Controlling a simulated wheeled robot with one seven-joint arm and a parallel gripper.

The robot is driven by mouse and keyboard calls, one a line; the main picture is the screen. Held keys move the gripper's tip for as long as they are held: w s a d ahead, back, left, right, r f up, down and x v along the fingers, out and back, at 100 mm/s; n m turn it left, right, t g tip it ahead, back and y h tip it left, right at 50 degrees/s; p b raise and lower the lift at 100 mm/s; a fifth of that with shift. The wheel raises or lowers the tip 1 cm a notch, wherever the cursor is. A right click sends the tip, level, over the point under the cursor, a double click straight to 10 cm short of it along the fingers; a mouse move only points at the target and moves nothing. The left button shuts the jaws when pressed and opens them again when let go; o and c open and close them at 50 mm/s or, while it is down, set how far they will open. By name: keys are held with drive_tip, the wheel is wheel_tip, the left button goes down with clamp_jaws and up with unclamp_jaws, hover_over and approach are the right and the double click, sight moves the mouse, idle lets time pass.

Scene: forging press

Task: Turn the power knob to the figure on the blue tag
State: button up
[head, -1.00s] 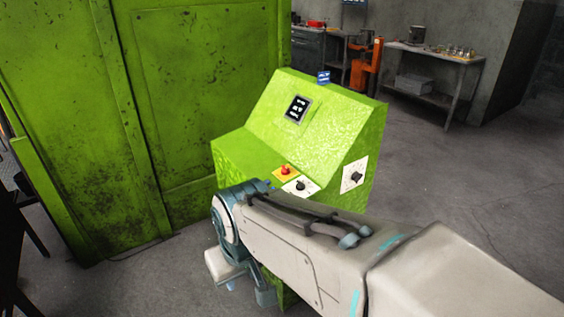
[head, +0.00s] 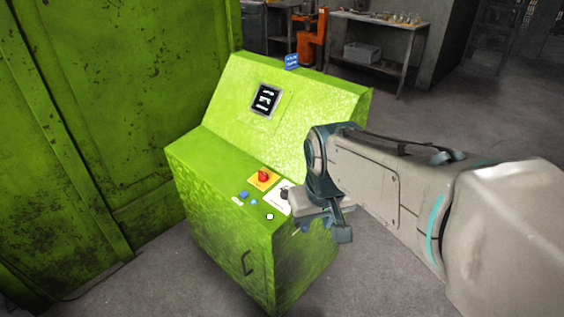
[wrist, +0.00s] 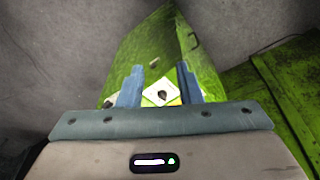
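The blue tag (head: 291,61) stands on the top edge of the green console; its pale writing is too small to read. In the wrist view, a dark knob on a white plate (wrist: 162,95) shows between and beyond my fingers. My gripper (wrist: 160,69) is open and empty, its fingers pointing toward the console, apart from the knob as far as I can tell. The knob's setting cannot be read. Which knob is labelled power cannot be told.
A red knob on a yellow plate (head: 263,176) and a blue button (head: 244,194) lie left of the dial plate. A dark display (head: 265,99) is above. A green wall (head: 90,110) stands at left. Grey floor is open at right; a workbench (head: 378,28) is behind.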

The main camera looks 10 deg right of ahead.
drive_tip(key=w+n+g, duration=0.1)
drive_tip(key=w+n, duration=0.1)
drive_tip(key=w, duration=1.5)
drive_tip(key=n+h+b, duration=0.1)
drive_tip(key=n+b, duration=0.1)
drive_tip(key=n, duration=0.1)
approach(285, 190)
drive_tip(key=shift+g, duration=0.4)
drive_tip(key=f, duration=0.2)
drive_tip(key=w+f, duration=0.1)
drive_tip(key=f, duration=0.2)
drive_tip(key=f+p, duration=0.1)
drive_tip(key=f, duration=0.2)
drive_tip(key=shift+w+d+f, duration=0.1)
drive_tip(key=shift+w+d, duration=0.1)
drive_tip(key=shift+d, duration=0.1)
clamp_jaws()
